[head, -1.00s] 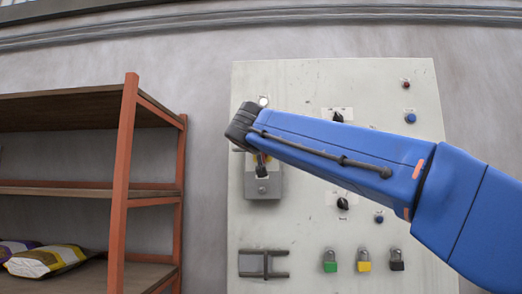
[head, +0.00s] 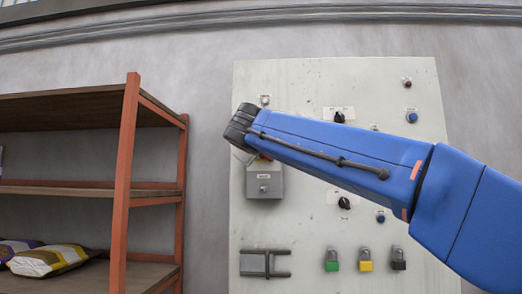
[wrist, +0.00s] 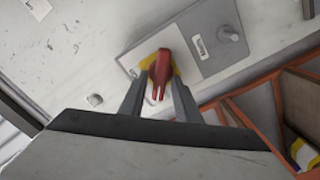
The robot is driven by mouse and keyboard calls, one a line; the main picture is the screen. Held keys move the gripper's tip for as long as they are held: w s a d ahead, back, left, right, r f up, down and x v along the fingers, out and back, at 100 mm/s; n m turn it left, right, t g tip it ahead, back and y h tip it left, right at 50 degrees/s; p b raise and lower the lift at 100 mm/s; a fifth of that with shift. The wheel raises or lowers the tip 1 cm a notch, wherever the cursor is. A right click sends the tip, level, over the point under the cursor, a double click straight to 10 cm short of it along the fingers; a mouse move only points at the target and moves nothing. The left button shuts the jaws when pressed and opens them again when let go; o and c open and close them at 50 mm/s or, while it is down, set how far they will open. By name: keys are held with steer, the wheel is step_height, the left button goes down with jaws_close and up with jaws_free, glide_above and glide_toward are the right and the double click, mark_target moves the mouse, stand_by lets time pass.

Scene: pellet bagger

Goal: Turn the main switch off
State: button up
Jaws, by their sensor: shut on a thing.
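The main switch is a red handle (wrist: 160,70) on a yellow backing, set in a grey box (wrist: 205,35) on the pale panel. In the wrist view my gripper (wrist: 159,90) has one finger on each side of the red handle and is shut on it. The handle lies in line with the fingers in that view. In the head view the grey box (head: 264,186) shows below the end of my arm. Only a bit of red shows there, and my wrist hides most of the handle and my fingers.
The panel (head: 300,222) also carries black knobs (head: 344,203), buttons, several padlocks (head: 365,262) and a grey bracket (head: 264,263). An orange-framed shelf (head: 122,180) with bags (head: 48,260) stands to the left.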

steer(key=shift+a+f+n, duration=0.1)
steer(key=shift+f+n, duration=0.05)
steer(key=shift+n, duration=1.8)
steer(key=shift+f+n, duration=0.15)
steer(key=shift+n, duration=1.8)
steer(key=o, duration=0.7)
steer(key=shift+s, duration=0.15)
steer(key=s, duration=1.7)
steer(key=shift+a, duration=0.3)
